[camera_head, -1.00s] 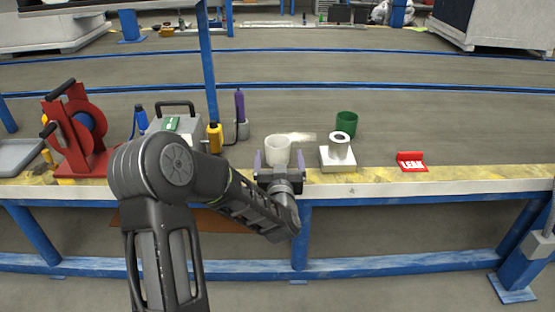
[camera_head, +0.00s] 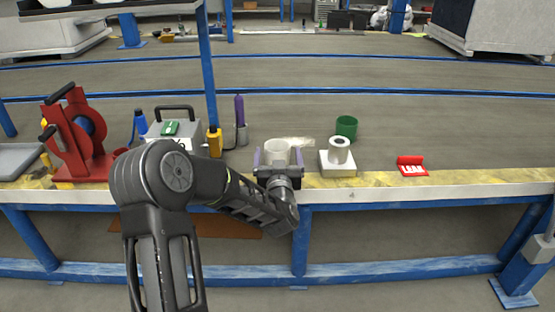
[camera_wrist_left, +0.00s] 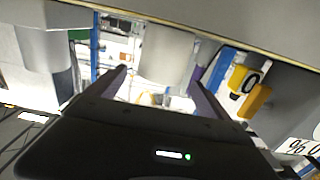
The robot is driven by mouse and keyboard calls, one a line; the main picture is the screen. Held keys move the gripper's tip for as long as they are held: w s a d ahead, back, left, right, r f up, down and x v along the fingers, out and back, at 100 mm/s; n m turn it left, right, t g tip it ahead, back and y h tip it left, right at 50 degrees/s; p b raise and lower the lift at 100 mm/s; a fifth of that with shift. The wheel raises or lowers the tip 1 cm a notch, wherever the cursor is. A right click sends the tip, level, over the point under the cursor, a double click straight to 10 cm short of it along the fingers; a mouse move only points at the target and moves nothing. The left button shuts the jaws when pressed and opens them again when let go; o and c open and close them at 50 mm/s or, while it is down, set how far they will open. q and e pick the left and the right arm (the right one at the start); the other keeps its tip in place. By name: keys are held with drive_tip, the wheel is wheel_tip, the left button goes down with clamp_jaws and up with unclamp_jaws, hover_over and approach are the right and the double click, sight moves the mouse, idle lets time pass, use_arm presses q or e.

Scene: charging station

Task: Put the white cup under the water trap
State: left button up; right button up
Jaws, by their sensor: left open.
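The white cup (camera_head: 277,148) stands near the front edge of the table, its opening upward. My left gripper (camera_head: 278,158) is open, with one purple-grey finger on each side of the cup. In the left wrist view the cup (camera_wrist_left: 167,50) sits between the two spread fingers (camera_wrist_left: 158,76); I cannot tell whether either finger touches it. Just right of the cup stands a white block with a pale ring-topped cylinder (camera_head: 339,152). I cannot tell for sure which thing is the water trap. My right gripper is not in view.
A green cup (camera_head: 346,127) stands behind the white block. A red LEAK sign (camera_head: 412,167) lies to the right.

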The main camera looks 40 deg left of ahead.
sight(277, 141)
use_arm(q)
drive_tip(key=x, duration=0.1)
drive_tip(key=b+x, duration=0.1)
drive_tip(key=x, duration=0.1)
drive_tip(key=shift+w+a+f+b, duration=0.25)
drive_tip(key=shift+a+f+b, duration=0.05)
drive_tip(key=shift+w+a+r, duration=0.15)
drive_tip(key=shift+w+a, duration=0.1)
drive_tip(key=shift+w, duration=0.15)
drive_tip(key=shift+c, duration=0.2)
drive_tip(key=c, duration=1.5)
wheel_tip(277, 141, up, 10)
drive_tip(key=p, duration=0.4)
